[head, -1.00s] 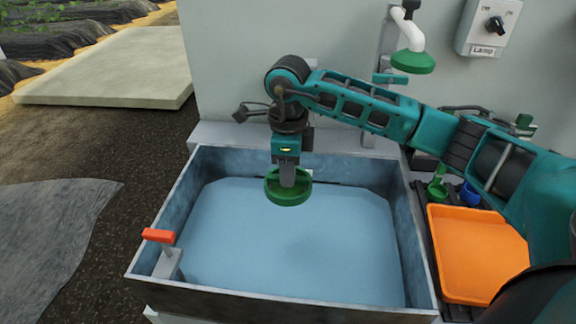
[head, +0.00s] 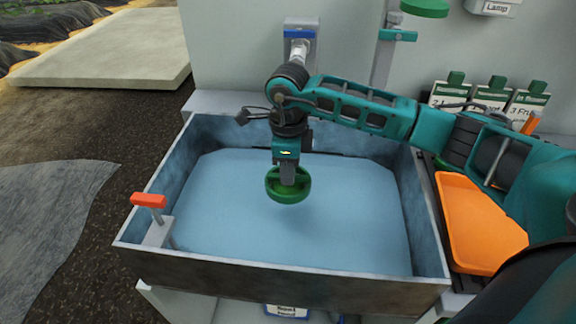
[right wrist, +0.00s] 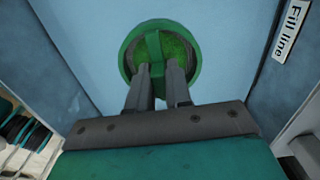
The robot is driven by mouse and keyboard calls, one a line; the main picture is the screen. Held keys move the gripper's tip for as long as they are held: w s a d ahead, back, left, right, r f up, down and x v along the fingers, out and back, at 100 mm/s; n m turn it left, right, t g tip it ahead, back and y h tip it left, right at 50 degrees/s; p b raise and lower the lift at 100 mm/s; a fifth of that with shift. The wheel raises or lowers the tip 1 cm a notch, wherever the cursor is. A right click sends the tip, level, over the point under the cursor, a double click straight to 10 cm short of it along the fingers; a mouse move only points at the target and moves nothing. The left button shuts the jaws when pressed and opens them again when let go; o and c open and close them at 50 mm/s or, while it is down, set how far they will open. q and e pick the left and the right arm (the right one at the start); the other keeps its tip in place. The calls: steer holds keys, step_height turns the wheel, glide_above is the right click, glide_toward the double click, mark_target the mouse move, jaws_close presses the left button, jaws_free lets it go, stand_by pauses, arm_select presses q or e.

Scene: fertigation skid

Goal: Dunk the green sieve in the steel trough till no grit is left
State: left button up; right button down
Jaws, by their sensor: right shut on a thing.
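The green sieve (head: 288,190) is a round green ring with a bar across it. My right gripper (head: 288,175) is shut on the sieve's bar from above. In the right wrist view the sieve (right wrist: 133,62) is between the two fingers of my gripper (right wrist: 159,75), and its inside looks mottled green; I cannot tell whether grit is in it. A faint dark patch shows on the water below it. My left gripper is not in view.
A red-handled lever (head: 149,201) stands at the trough's front left corner. An orange tray (head: 480,225) lies right of the trough. Several labelled cards (head: 490,95) stand behind it. A green shower head (head: 424,8) is on the wall. A "Fill line" label (right wrist: 291,30) marks the trough wall.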

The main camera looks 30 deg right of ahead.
step_height(320, 180, down, 2)
steer(key=shift+f+b, duration=0.15)
steer(key=shift+b, duration=0.45)
steer(key=shift+f+b, duration=0.4)
steer(key=shift+f, duration=0.05)
steer(key=shift+f+b, duration=0.6)
steer(key=shift+f, duration=0.2)
step_height(320, 180, down, 4)
steer(key=b, duration=0.3)
steer(key=shift+f, duration=0.2)
steer(key=shift+f+b, duration=0.15)
steer(key=shift+b, duration=0.2)
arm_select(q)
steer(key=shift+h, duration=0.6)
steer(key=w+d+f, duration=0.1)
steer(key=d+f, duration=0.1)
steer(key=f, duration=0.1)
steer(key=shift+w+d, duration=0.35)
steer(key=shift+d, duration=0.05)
arm_select(e)
steer(key=shift+f, duration=0.15)
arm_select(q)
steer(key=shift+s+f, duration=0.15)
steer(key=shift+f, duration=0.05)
